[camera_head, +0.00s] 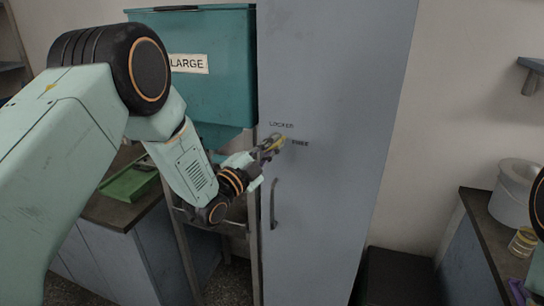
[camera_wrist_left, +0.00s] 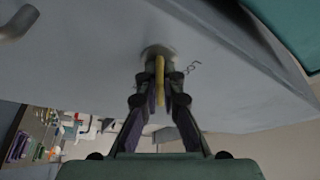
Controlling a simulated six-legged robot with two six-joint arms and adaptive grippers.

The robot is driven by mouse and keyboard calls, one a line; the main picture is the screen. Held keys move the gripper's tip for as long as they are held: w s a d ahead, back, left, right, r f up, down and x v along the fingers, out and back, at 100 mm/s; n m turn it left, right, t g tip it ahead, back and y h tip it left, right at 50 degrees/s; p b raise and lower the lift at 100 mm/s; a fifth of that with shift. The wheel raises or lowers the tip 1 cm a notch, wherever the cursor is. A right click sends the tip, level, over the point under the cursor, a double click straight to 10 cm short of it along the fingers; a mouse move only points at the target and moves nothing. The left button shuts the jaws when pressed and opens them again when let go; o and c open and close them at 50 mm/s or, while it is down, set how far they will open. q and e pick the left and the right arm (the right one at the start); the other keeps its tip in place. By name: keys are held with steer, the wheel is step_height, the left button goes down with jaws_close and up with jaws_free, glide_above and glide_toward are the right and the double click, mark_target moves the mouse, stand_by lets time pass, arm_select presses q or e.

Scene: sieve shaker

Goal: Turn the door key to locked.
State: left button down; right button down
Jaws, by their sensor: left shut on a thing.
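The yellow key (camera_head: 281,140) sits in the front of the tall grey cabinet door (camera_head: 325,210), in a round lock (camera_wrist_left: 157,50) that shows in the left wrist view. The word LOCKED (camera_head: 281,125) is printed above the key and a second label (camera_head: 300,143), seemingly FREE, to its right. My left gripper (camera_head: 270,149) is shut on the key, which also shows between the fingers in the left wrist view (camera_wrist_left: 160,78). The fingers hide part of the key, so I cannot tell its exact angle. My right gripper is out of view.
A dark door handle (camera_head: 273,204) is below the key. A teal bin (camera_head: 215,85) marked LARGE hangs left of the cabinet above a metal stand. A bench with a green tray (camera_head: 128,182) is at left. Another bench with a grey pot (camera_head: 513,192) is at right.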

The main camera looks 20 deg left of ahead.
arm_select(q)
steer(key=n+b, duration=0.1)
steer(key=n, duration=0.1)
steer(key=n+t+y+b, duration=0.1)
steer(key=n, duration=0.1)
steer(key=shift+d+f+t+b, duration=0.1)
steer(key=shift+f+t+b, duration=0.1)
steer(key=shift+t+b, duration=0.15)
steer(key=n+t+y+b, duration=0.1)
steer(key=n+y+b, duration=0.1)
steer(key=n, duration=0.3)
steer(key=shift+r+n+t+y+b, duration=0.1)
steer(key=shift+n+t+y+b, duration=0.15)
steer(key=shift+n+y, duration=1.1)
steer(key=shift+r+n+t+y+b, duration=0.1)
steer(key=shift+n+t+y+b, duration=0.3)
steer(key=shift+n, duration=1.95)
steer(key=c, duration=1.5)
jaws_free()
steer(key=v, duration=1.2)
steer(key=shift+r, duration=0.15)
